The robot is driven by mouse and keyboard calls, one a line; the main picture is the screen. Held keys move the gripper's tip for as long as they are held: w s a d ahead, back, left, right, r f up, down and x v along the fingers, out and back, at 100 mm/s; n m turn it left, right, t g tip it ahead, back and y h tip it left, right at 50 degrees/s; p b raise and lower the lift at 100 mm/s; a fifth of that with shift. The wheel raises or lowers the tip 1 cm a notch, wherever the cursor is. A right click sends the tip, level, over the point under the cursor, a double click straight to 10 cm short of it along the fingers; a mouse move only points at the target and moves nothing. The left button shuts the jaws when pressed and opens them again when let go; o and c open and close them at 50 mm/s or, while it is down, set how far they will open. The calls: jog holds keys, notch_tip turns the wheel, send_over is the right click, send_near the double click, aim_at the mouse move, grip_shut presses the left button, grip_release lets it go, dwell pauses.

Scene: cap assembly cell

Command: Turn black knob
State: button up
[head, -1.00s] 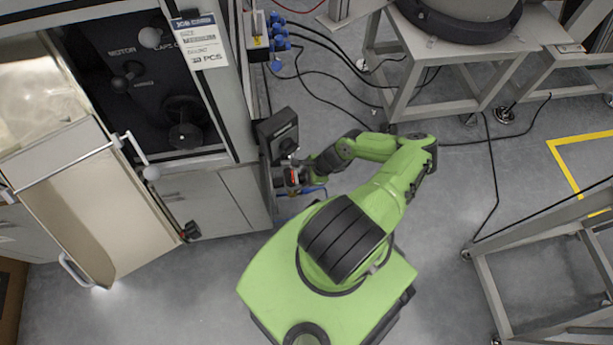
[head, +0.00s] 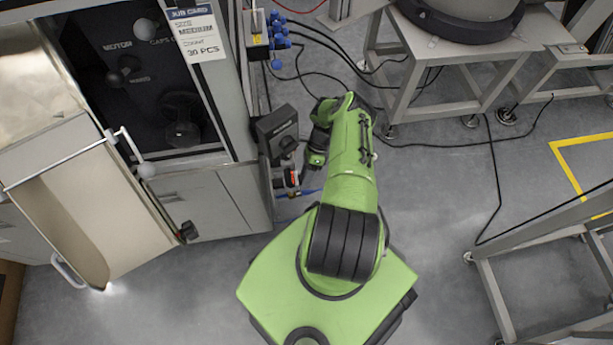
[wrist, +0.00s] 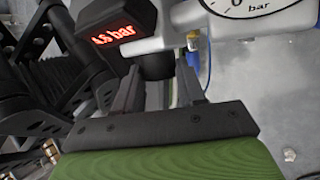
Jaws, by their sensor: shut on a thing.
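The black knob (wrist: 154,62) shows in the wrist view just under a red digital bar readout (wrist: 113,34). My gripper (wrist: 160,78) has its two dark fingers on either side of the knob and is shut on it. The lower part of the knob is partly hidden between the fingers. In the head view my gripper (head: 306,174) is beside the small regulator (head: 291,178) on the cabinet's right side. The knob itself is too small and covered to make out there.
A round pressure gauge (wrist: 240,6) sits right of the readout in the wrist view. A black box (head: 276,131) is on the cabinet side above the regulator. Blue fittings (head: 279,30) and loose cables lie behind. A metal table (head: 450,45) stands at the upper right.

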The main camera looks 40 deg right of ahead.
jog(key=shift+w+d+f+m+g+y, duration=0.1)
jog(key=shift+w+f+m+g+y, duration=0.35)
jog(key=shift+y, duration=0.25)
jog(key=shift+s+r+g, duration=0.1)
jog(key=shift+r+g, duration=0.05)
jog(key=shift+g, duration=0.1)
jog(key=shift+d+r+g, duration=0.1)
jog(key=shift+r+g, duration=0.2)
jog(key=o, duration=1.1)
jog(key=shift+s, duration=0.1)
jog(key=shift+c, duration=0.2)
